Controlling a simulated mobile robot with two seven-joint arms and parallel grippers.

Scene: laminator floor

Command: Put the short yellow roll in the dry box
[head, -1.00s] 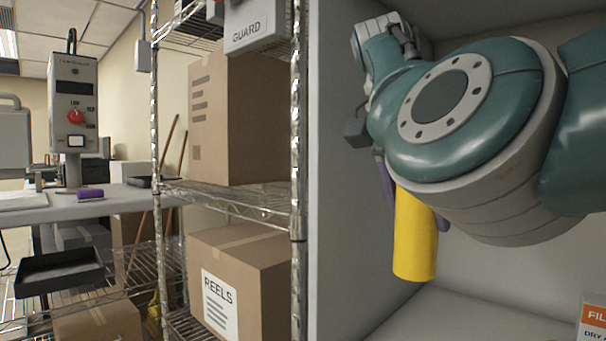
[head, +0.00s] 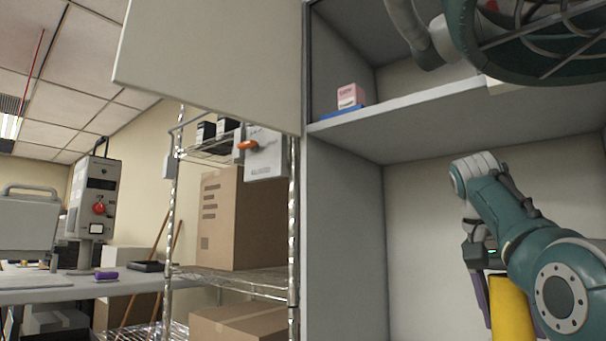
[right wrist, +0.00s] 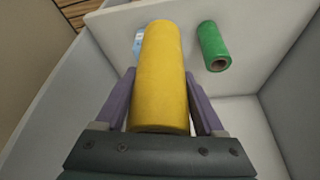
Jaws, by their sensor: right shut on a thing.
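The yellow roll (head: 511,312) is upright at the lower right of the head view, its lower part cut off by the frame. My right gripper (head: 500,282) is shut on it, a purple finger showing beside it. In the right wrist view the yellow roll (right wrist: 160,75) fills the space between both purple fingers. Behind it, a green roll (right wrist: 213,46) is on a pale surface inside a light grey compartment (right wrist: 240,110). I cannot tell which part is the dry box; no label for it is readable now. My left gripper is not in view.
A shelf (head: 450,112) runs above my right arm, with a pink box (head: 350,95) on it. A side wall (head: 345,240) stands left of the roll. A large pale panel (head: 210,60) juts out at upper left. Wire shelving with a cardboard carton (head: 240,220) stands further left.

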